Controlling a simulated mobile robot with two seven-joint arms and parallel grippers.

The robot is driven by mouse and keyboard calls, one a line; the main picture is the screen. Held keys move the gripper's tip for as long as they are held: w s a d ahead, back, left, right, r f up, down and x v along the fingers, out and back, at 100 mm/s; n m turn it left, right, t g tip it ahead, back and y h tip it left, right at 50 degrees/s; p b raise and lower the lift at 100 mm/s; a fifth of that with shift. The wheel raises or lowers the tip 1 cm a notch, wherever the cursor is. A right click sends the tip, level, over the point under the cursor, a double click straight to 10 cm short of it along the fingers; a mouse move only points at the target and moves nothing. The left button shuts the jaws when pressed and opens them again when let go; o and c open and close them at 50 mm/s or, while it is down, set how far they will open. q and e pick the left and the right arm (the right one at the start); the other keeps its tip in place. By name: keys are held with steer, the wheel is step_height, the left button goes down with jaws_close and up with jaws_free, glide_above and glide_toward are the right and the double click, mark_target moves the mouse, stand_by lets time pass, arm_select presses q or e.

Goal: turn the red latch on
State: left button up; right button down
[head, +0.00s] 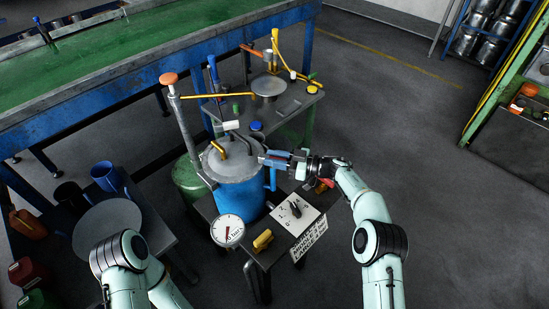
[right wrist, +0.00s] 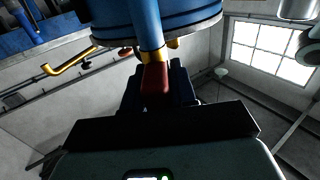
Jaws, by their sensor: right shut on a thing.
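A blue pot (head: 238,195) with a grey lid (head: 234,160) stands upright on a dark stand in the head view. My right gripper (head: 270,160) reaches in from the right at the height of the pot's rim. In the right wrist view a dark red piece, which looks like the red latch (right wrist: 155,80), sits between the fingers, below a blue bar (right wrist: 148,25) on the pot's side. The gripper is shut on this red piece. In the head view the fingers hide it. My left gripper is out of view; only its arm shows at the bottom left.
A pressure gauge (head: 228,230), a yellow knob (head: 263,240) and a white dial panel (head: 296,210) are at the stand's front. A post with an orange knob (head: 169,79) rises left of the pot. Floor at right is clear.

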steer(key=shift+r, duration=0.2)
steer(key=c, duration=1)
jaws_free()
steer(key=shift+f, duration=0.1)
steer(key=v, duration=1.3)
steer(key=shift+d, duration=0.15)
